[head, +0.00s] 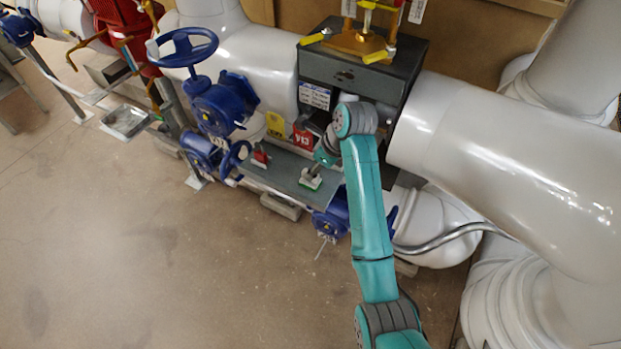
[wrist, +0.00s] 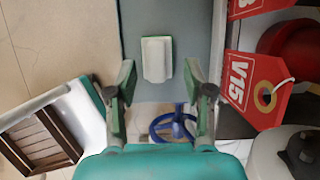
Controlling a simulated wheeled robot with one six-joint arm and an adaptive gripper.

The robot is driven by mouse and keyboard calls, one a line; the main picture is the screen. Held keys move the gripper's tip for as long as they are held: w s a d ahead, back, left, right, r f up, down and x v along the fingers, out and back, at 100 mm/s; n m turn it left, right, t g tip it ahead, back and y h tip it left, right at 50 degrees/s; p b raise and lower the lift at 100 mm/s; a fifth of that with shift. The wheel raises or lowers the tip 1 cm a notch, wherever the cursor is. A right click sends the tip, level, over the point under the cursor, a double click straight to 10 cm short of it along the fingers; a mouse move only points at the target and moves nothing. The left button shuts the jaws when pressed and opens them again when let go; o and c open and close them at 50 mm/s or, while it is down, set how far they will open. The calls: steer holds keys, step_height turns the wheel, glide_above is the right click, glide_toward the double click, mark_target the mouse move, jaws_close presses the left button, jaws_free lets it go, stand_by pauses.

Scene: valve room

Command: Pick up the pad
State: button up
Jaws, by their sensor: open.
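The pad is a small white block with a green edge. It lies on the grey shelf in the wrist view (wrist: 157,59), ahead of my gripper and between the lines of its fingers. In the head view a white and green thing, which looks like the pad (head: 311,182), sits on the shelf (head: 284,176) below my gripper (head: 322,158). In the wrist view my gripper (wrist: 160,98) is open, with a finger on each side and nothing between them. The pad looks apart from both fingers.
Red tags (wrist: 238,82) hang close to the right finger. A white, brown-slatted thing (wrist: 45,135) is at lower left. A red thing (head: 261,157) stands on the shelf's left part. Blue valves (head: 222,105) and large white pipes (head: 490,150) flank the shelf. The floor in front is clear.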

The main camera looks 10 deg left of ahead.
steer(key=shift+s+x, duration=0.15)
steer(key=shift+x, duration=0.8)
steer(key=shift+s+x, duration=0.1)
steer(key=shift+x, duration=0.85)
steer(key=c, duration=0.9)
jaws_close()
steer(key=shift+r, duration=0.15)
step_height(320, 180, up, 10)
steer(key=shift+f, duration=0.1)
steer(key=shift+o, duration=1.1)
jaws_free()
jaws_close()
